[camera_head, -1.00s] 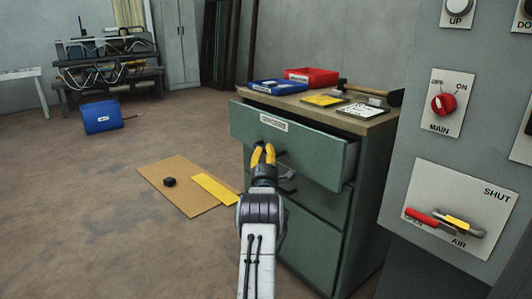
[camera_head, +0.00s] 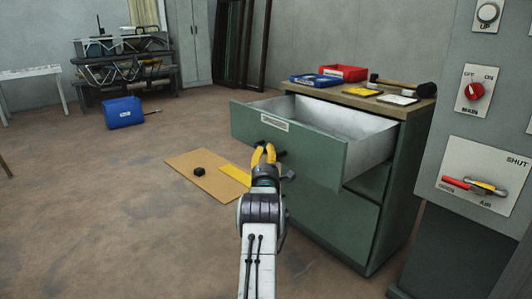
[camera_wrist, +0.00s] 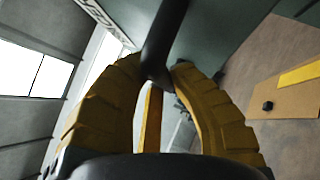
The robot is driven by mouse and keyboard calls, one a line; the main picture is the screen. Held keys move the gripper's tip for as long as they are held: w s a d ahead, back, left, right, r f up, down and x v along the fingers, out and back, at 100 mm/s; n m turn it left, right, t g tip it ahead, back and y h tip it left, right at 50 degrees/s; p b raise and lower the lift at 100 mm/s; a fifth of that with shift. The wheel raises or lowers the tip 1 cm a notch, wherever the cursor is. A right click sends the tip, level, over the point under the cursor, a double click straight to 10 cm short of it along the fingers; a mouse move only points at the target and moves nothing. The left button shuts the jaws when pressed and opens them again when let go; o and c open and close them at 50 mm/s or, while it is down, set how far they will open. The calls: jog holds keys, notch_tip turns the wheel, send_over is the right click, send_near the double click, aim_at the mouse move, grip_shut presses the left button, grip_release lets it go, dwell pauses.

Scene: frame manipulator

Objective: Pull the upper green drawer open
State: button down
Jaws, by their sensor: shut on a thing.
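The upper green drawer (camera_head: 310,147) stands well open from the green cabinet (camera_head: 388,215) in the head view. Its pale inside (camera_head: 325,115) shows and looks empty as far as I can see. My gripper (camera_head: 264,152) has yellow fingers and is at the drawer's front, below its label. In the wrist view the fingers (camera_wrist: 158,75) are closed around the dark bar of the drawer handle (camera_wrist: 165,35). The handle is mostly hidden behind the fingers in the head view.
On the cabinet top are a blue tray (camera_head: 315,80), a red tray (camera_head: 344,72) and a hammer (camera_head: 405,87). A grey control panel (camera_head: 480,130) stands close on the right.

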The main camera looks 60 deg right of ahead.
jog(key=shift+w+a+r, duration=0.25)
jog(key=shift+a+r, duration=0.2)
jog(key=shift+r, duration=0.1)
jog(key=c, duration=1.4)
grip_release()
jog(key=o, duration=0.4)
jog(key=shift+d+f, duration=0.1)
jog(key=shift+f, duration=0.2)
jog(key=shift+s+f, duration=0.15)
jog(key=v, duration=1.1)
jog(key=shift+s+a+f, duration=0.1)
jog(key=shift+s+a, duration=0.1)
jog(key=shift+a, duration=0.15)
